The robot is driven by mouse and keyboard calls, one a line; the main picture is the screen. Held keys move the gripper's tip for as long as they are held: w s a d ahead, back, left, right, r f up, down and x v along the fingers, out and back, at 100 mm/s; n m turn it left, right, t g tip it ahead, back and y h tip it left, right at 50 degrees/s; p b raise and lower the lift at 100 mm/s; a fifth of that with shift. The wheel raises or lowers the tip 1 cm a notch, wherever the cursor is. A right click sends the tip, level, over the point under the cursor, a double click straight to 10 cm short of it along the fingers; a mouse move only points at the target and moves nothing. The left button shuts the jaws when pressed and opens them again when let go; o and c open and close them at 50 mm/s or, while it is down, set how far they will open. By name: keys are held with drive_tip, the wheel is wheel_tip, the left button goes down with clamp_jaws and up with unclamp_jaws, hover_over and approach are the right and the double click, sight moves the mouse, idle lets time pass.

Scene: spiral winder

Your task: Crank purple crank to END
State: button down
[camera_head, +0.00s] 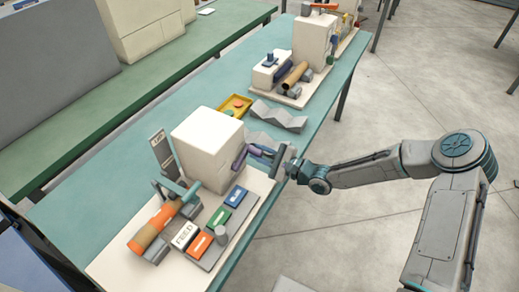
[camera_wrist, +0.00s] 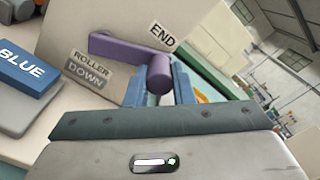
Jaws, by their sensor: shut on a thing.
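The purple crank (camera_wrist: 125,56) is mounted on the side of a cream box (camera_head: 208,145). In the wrist view its arm runs left from the knob, and the knob lies between my fingers. My gripper (camera_wrist: 158,88) is shut on the crank's knob. The END label (camera_wrist: 161,36) is on the box face above the knob. A ROLLER DOWN label (camera_wrist: 89,70) is below the crank's arm. In the head view my gripper (camera_head: 277,158) is at the box's right side and largely covers the crank (camera_head: 252,152).
On the machine's base plate (camera_head: 110,265) are an orange and brown roll (camera_head: 152,228) and labelled blocks, one of them BLUE (camera_wrist: 22,70). A yellow tray (camera_head: 235,106) and grey zigzag pieces (camera_head: 278,116) lie behind the box. A second machine (camera_head: 315,42) stands farther along the teal table.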

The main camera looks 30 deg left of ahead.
drive_tip(key=shift+w+r, duration=0.1)
drive_tip(key=shift+r, duration=0.1)
idle(0.3)
drive_tip(key=c, duration=1.2)
unclamp_jaws()
drive_tip(key=shift+a, duration=0.1)
drive_tip(key=shift+c, duration=0.2)
drive_tip(key=shift+f, duration=0.15)
drive_tip(key=shift+d+f, duration=0.1)
drive_tip(key=shift+d, duration=0.4)
drive_tip(key=d+b, duration=0.2)
drive_tip(key=d, duration=1.1)
drive_tip(key=shift+s, duration=0.4)
